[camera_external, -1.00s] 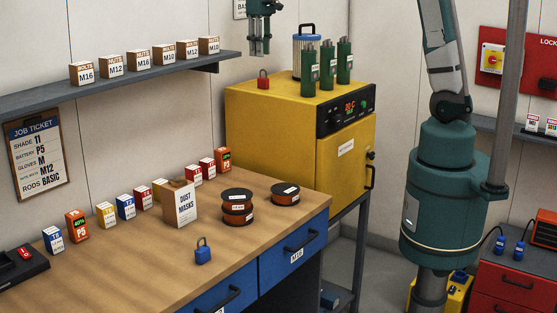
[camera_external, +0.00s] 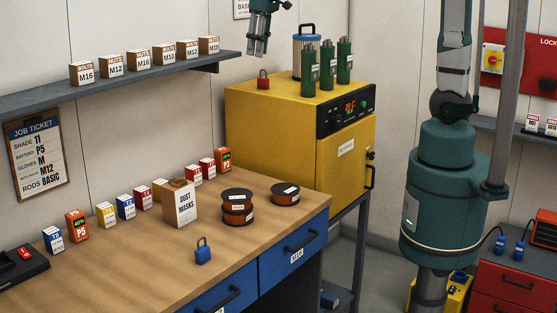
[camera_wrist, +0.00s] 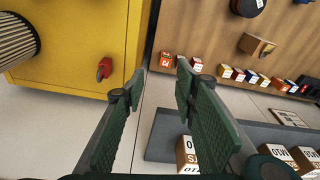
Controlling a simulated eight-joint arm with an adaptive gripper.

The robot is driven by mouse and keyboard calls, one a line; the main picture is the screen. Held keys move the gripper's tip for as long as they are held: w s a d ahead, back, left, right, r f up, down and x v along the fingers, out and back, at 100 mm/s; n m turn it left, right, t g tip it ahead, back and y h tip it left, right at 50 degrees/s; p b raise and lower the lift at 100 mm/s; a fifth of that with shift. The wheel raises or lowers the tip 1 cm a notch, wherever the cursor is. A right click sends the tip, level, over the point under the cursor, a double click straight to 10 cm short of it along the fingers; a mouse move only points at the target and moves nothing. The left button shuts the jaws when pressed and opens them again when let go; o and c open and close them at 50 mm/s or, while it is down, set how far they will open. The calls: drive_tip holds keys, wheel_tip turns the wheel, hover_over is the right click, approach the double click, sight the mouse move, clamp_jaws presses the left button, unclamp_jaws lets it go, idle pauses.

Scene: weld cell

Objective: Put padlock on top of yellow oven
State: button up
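A red padlock (camera_external: 263,80) stands on top of the yellow oven (camera_external: 270,118), near its left edge. The red padlock also shows in the wrist view (camera_wrist: 104,69), on the oven top (camera_wrist: 75,50). A blue padlock (camera_external: 203,251) stands on the workbench near its front edge. My gripper (camera_external: 257,52) is in the air above the oven's back left part, apart from the red padlock. In the wrist view my gripper's fingers (camera_wrist: 160,78) are spread with nothing between them.
Green cylinders (camera_external: 327,66) and a blue-topped canister (camera_external: 307,50) stand on the oven. A shelf (camera_external: 120,85) with several small boxes runs along the wall. The workbench (camera_external: 130,260) holds a dust masks box (camera_external: 180,205), small boxes and dark spools (camera_external: 237,205).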

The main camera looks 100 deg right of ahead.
drive_tip(key=s+a+n+t, duration=0.1)
drive_tip(key=a+n, duration=0.1)
drive_tip(key=a, duration=1.1)
drive_tip(key=s+a+f+n+t, duration=0.1)
drive_tip(key=s+a, duration=0.3)
drive_tip(key=a, duration=0.4)
drive_tip(key=s+a+f+n+t, duration=0.2)
drive_tip(key=s+a+f, duration=0.1)
drive_tip(key=a, duration=0.6)
drive_tip(key=s+a+f+n+t+y, duration=0.1)
drive_tip(key=s+a+f+t, duration=0.1)
drive_tip(key=s+a, duration=0.4)
drive_tip(key=a, duration=0.3)
drive_tip(key=shift+f+n, duration=0.25)
drive_tip(key=shift+n, duration=0.15)
drive_tip(key=shift+a+f, duration=0.1)
drive_tip(key=shift+f, duration=0.05)
wheel_tip(320, 180, down, 16)
drive_tip(key=b, duration=1.6)
drive_tip(key=shift+b, duration=0.3)
drive_tip(key=shift+f, duration=0.1)
